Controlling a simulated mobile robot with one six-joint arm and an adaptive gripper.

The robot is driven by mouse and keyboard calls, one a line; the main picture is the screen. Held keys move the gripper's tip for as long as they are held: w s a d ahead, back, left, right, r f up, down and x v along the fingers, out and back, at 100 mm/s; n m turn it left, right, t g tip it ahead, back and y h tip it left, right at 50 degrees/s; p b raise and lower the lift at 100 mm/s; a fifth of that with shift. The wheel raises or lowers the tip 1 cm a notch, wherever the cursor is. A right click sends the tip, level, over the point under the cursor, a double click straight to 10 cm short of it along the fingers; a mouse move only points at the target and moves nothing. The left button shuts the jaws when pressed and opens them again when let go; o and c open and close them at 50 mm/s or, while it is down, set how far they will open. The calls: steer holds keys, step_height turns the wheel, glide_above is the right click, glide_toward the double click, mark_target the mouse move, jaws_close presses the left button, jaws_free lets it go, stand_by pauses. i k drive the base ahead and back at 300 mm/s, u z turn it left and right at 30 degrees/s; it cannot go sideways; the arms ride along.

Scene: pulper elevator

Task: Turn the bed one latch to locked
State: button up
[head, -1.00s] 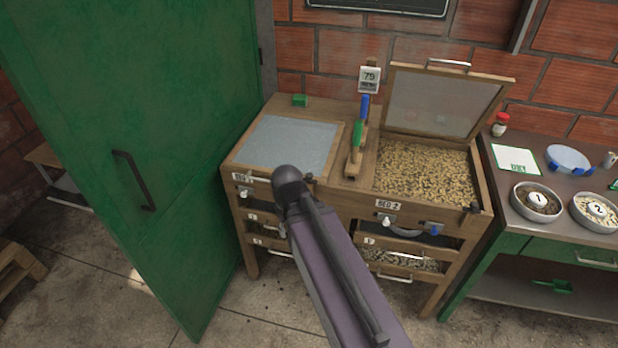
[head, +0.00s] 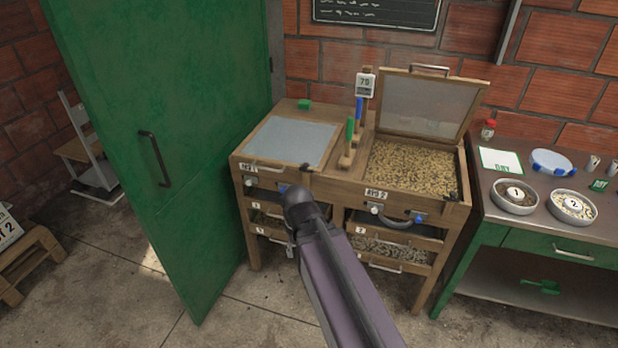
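The bed one box (head: 165,168) is the left half of the wooden dryer, labelled BED 1, with its grey mesh lid (head: 290,140) down. On its front are a white knob (head: 249,181) at the left and a small blue part (head: 283,188) at the right, beside the dark end of my arm. I cannot tell which of these is the latch, or how it is set. My arm reaches up from the bottom, its black rounded joint in front of bed one's right front. My gripper is not clearly visible; the arm hides that area.
Bed two (head: 420,190) stands right, lid (head: 430,105) raised, full of beans. Green and blue handled brushes stand between the beds. A green door (head: 165,120) is open close at the left. A side table (head: 540,225) with bowls is at the right. Floor in front is clear.

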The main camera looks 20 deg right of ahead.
mark_target(306, 165)
steer(key=z, duration=0.15)
steer(key=k, duration=0.4)
steer(key=u, duration=0.75)
steer(key=i, duration=0.95)
steer(key=z, duration=0.7)
